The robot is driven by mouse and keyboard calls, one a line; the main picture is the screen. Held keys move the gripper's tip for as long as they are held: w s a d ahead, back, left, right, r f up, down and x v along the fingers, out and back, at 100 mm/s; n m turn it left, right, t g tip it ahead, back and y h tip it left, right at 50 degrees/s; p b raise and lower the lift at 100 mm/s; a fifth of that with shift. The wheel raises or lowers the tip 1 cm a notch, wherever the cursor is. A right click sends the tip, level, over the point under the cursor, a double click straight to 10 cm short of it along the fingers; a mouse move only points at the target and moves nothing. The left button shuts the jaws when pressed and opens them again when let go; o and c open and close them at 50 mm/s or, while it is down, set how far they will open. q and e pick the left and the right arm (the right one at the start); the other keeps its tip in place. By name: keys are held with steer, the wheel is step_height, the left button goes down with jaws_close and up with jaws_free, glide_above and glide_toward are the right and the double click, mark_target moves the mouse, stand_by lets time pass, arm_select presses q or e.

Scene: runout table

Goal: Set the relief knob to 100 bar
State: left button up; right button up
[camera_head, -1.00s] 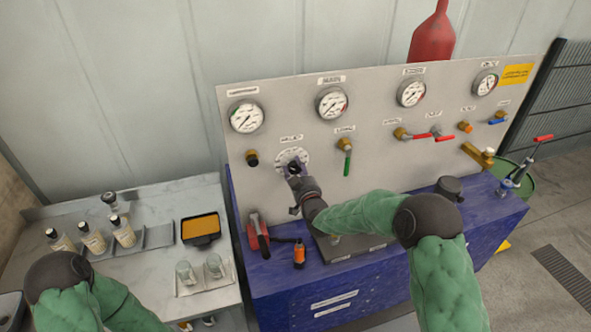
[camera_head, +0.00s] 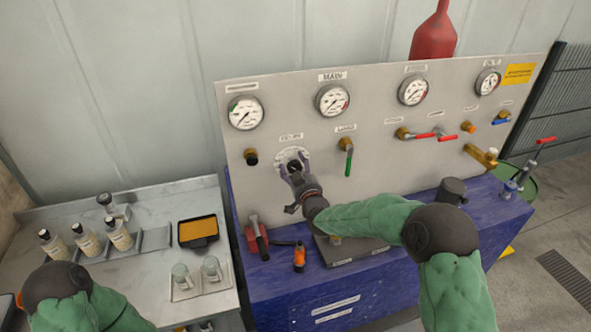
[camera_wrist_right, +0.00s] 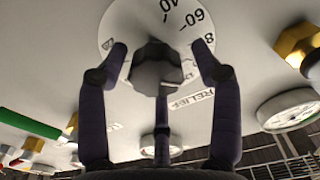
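The relief knob (camera_head: 294,166) is a dark faceted knob on a white round dial plate (camera_head: 281,155) on the grey panel, under a label. In the right wrist view the knob (camera_wrist_right: 157,68) sits between my fingers, and dial marks 40, 60 and part of an 8 show on the plate (camera_wrist_right: 190,15). My right gripper (camera_head: 295,173) is open; its fingers (camera_wrist_right: 160,60) stand on both sides of the knob with visible gaps. Which mark the knob points to cannot be told. My left arm is at the lower left; its gripper is out of view.
Several gauges, such as the main gauge (camera_head: 333,100), line the panel top. A green-handled valve (camera_head: 348,158) is right of the knob, a dark knob (camera_head: 251,157) left.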

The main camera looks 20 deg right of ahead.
steer(key=shift+f, duration=0.15)
steer(key=shift+s, duration=0.2)
steer(key=s, duration=1.1)
steer(key=shift+s+d, duration=0.2)
steer(key=shift+s, duration=0.15)
